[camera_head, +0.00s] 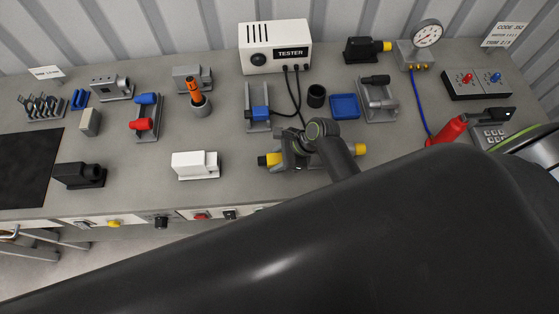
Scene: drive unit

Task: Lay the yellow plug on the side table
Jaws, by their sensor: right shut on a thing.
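My right gripper (296,158) points down over the workbench near its front edge, with its wrist and forearm partly covering the jaws. It is shut on what appears to be the yellow plug (273,160), which has a dark end and shows just left of the jaws. The grip itself is largely hidden. Another yellow piece (359,149) shows right of the wrist, low over the bench. I cannot tell whether the two belong to one part. A grey holder shows partly beneath the gripper. The side table cannot be clearly made out. My left gripper is not in view.
A tester box (275,46), a gauge (427,35), a blue tray (345,106) and a black cup (316,95) stand behind. A white block (195,165) stands left on the workbench (240,185). A red bottle-like object (447,131) is right. My dark arm hides the foreground.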

